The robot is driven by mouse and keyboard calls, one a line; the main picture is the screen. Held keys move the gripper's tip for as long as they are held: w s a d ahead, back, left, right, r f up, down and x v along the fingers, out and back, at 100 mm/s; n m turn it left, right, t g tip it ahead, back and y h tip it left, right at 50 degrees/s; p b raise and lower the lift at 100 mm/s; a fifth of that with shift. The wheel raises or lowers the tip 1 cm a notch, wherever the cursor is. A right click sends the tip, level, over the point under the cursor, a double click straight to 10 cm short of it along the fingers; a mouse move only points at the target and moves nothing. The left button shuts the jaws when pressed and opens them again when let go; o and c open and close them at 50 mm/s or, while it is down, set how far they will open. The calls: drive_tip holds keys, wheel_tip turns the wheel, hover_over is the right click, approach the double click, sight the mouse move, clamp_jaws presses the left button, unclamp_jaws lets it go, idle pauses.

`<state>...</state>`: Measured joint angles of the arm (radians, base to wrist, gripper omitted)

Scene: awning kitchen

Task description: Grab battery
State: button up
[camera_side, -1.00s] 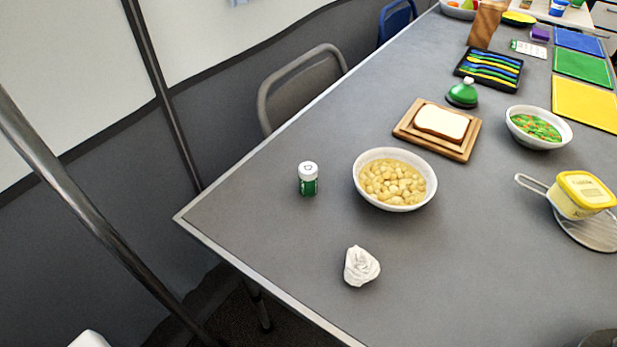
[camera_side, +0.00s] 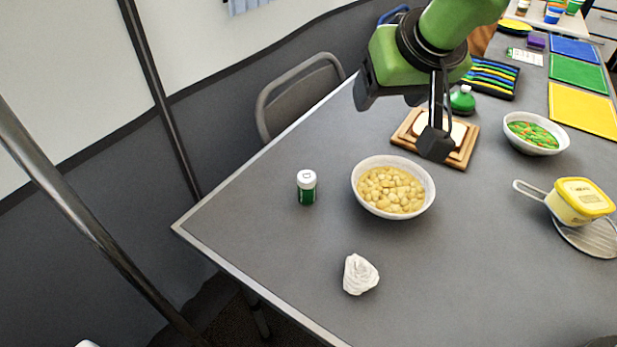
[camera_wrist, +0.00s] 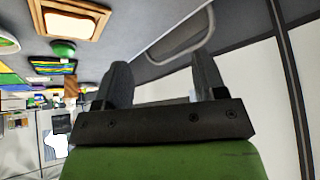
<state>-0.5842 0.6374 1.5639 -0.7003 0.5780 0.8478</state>
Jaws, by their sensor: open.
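No thing is clearly recognisable as a battery. A small upright cylinder (camera_side: 307,187), green below with a white top, stands near the table's left edge in the side view; I cannot tell whether it is the battery. My gripper (camera_side: 402,118) is in the upper middle of the side view, above the bread board, to the upper right of the cylinder. Its dark fingers are apart with nothing between them. In the wrist view my gripper (camera_wrist: 163,84) shows both fingers spread; the cylinder is not visible there.
A white bowl of yellowish chunks (camera_side: 394,190) stands right of the cylinder. Crumpled white paper (camera_side: 359,274) lies in front. A wooden board (camera_side: 461,158) with bread, a vegetable bowl (camera_side: 535,134) and a yellow tub (camera_side: 580,201) are further right. The table's left corner is clear.

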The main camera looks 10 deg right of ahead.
drive_tip(key=n, duration=0.2)
approach(307, 178)
drive_tip(key=x, duration=0.2)
drive_tip(key=shift+y, duration=0.3)
drive_tip(key=x, duration=0.4)
drive_tip(key=shift+w+d+f, duration=0.1)
drive_tip(key=shift+d+f, duration=0.05)
drive_tip(key=shift+d, duration=0.15)
drive_tip(key=shift+x, duration=3.2)
drive_tip(key=shift+a, duration=0.1)
drive_tip(key=c, duration=1.1)
